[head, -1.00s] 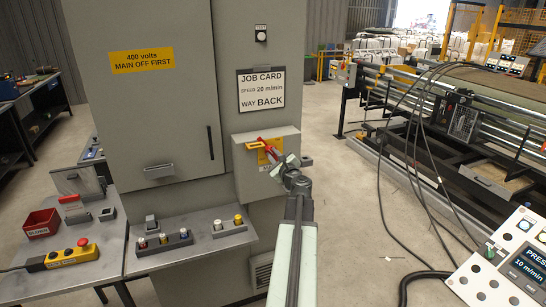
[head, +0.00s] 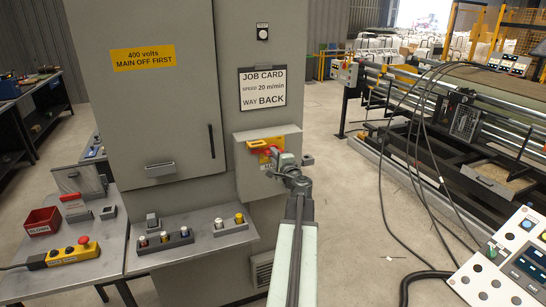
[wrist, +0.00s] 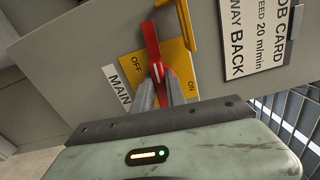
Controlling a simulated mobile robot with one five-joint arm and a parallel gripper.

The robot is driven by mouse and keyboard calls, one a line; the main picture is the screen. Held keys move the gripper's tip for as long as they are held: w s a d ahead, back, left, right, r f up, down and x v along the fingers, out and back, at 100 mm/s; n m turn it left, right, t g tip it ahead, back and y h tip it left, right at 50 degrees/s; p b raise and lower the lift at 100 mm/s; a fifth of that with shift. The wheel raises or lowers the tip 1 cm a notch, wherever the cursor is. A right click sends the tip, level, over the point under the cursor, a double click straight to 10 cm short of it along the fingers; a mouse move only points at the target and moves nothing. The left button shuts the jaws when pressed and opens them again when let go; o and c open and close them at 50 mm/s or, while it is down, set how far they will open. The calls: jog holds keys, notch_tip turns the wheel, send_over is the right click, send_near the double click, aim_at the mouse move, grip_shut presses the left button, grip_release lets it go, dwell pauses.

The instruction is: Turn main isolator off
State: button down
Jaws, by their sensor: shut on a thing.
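The main isolator has a red handle (head: 268,151) on a yellow plate (head: 270,142), on a grey box at the cabinet's front. In the wrist view the red handle (wrist: 152,45) points up and slightly left between the words OFF and ON on the yellow plate (wrist: 181,66). A yellow hasp (wrist: 178,20) stands beside the handle. My gripper (head: 279,156) is at the isolator. In the wrist view my gripper's fingers (wrist: 161,90) are shut on the lower part of the handle and hide it there.
A job card (head: 262,88) hangs above the isolator box (head: 250,187). A control panel (head: 510,265) stands at lower right. Cables hang at right.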

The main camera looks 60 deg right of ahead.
jog(key=shift+n, duration=0.6)
jog(key=c, duration=1.4)
grip_release()
jog(key=shift+w, duration=0.1)
jog(key=shift+o, duration=0.2)
jog(key=v, duration=0.7)
jog(key=shift+s+a, duration=0.25)
jog(key=shift+s, duration=0.05)
